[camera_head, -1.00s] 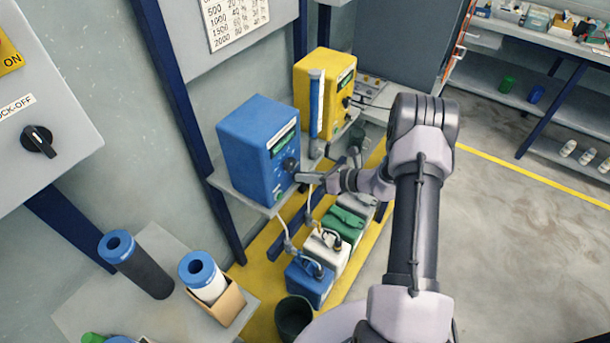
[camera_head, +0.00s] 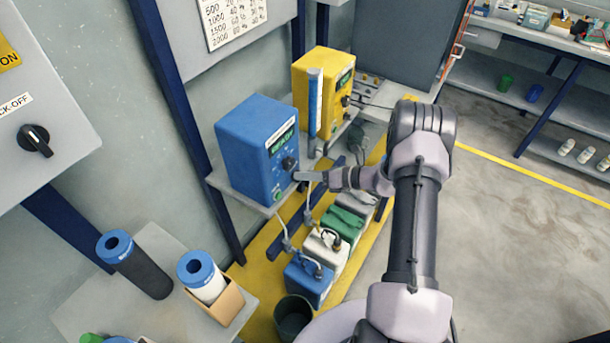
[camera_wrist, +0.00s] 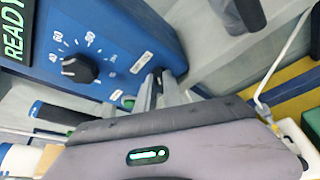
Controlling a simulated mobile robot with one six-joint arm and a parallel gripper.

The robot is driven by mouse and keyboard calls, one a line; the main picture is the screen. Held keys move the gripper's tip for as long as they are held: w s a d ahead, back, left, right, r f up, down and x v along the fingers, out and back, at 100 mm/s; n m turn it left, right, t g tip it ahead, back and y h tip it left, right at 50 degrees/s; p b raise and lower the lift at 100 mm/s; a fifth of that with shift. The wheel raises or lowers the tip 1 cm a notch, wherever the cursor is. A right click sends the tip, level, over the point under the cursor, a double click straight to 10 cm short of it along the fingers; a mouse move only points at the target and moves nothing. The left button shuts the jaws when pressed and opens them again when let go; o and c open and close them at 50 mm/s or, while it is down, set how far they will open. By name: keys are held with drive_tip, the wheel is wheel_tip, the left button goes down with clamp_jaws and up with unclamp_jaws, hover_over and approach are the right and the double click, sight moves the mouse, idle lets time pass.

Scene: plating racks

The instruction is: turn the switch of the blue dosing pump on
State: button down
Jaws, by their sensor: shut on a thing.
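The blue dosing pump (camera_head: 243,150) stands on a wall shelf. Its front shows a lit green display, which reads READY in the wrist view (camera_wrist: 13,32). A black dial knob (camera_wrist: 81,69) with a white scale sits on the panel. My gripper (camera_head: 300,176) is at the lower right of the pump's front. In the wrist view its two fingers (camera_wrist: 157,88) are closed on the small dark switch (camera_wrist: 157,74) at the panel's edge. The fingers hide most of the switch, so its exact position cannot be read.
A yellow pump (camera_head: 308,85) stands behind the blue one, with a clear blue-marked column (camera_head: 315,105) between. Hoses run down to canisters (camera_head: 309,282) on the floor below. A grey wall cabinet (camera_head: 50,110) is at left. Open floor (camera_head: 520,250) lies at right.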

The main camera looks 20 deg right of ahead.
drive_tip(key=c, duration=1.5)
unclamp_jaws()
drive_tip(key=shift+d, duration=0.1)
drive_tip(key=p+v, duration=0.3)
drive_tip(key=v, duration=1.4)
drive_tip(key=shift+s+r+p, duration=0.1)
drive_tip(key=shift+s+p, duration=0.05)
drive_tip(key=shift+p, duration=0.2)
